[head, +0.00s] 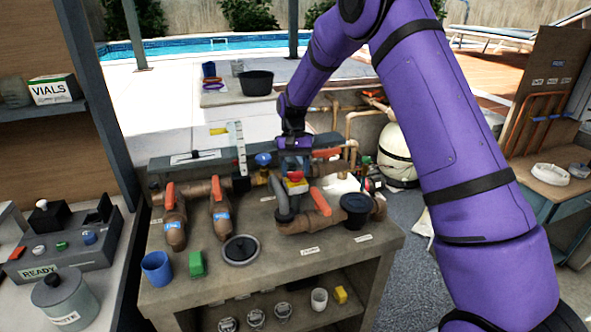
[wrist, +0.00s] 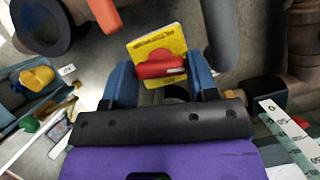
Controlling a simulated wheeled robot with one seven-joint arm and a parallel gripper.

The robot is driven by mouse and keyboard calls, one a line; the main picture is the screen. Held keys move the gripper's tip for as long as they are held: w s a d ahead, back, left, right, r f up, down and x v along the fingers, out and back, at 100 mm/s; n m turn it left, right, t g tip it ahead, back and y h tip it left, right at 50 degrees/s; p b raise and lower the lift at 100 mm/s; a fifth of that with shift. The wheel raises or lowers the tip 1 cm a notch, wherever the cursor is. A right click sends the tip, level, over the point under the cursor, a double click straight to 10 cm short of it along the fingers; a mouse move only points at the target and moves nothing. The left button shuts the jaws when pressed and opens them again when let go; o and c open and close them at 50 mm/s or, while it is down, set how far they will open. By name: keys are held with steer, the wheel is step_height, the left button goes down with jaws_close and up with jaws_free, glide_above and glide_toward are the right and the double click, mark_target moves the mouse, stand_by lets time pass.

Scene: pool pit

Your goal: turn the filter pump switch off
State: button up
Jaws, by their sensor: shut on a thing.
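The filter pump switch is a red knob (wrist: 158,69) on a yellow plate (wrist: 169,38). In the wrist view it lies between the two blue fingers of my gripper (wrist: 162,78), and the fingers are closed on the knob's ends. The red knob lies roughly crosswise on the plate. In the head view my gripper (head: 294,166) reaches down over the pipework at the back of the bench, and the small red-and-yellow switch (head: 296,179) shows just below it. Markings on the plate are too small to read.
Brown pipes with orange-handled valves (head: 320,201) and a grey curved pipe (head: 282,200) crowd around the switch. A white upright gauge strip (head: 237,149) stands to its left. A blue cup (head: 156,268) and a green block (head: 196,264) sit at the bench front.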

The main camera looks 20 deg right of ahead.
steer(key=shift+n+h, duration=0.5)
steer(key=shift+n, duration=0.6)
steer(key=o, duration=0.9)
steer(key=shift+o, duration=0.2)
steer(key=shift+r, duration=0.1)
steer(key=v, duration=1)
steer(key=shift+w+r, duration=0.25)
steer(key=shift+r, duration=0.1)
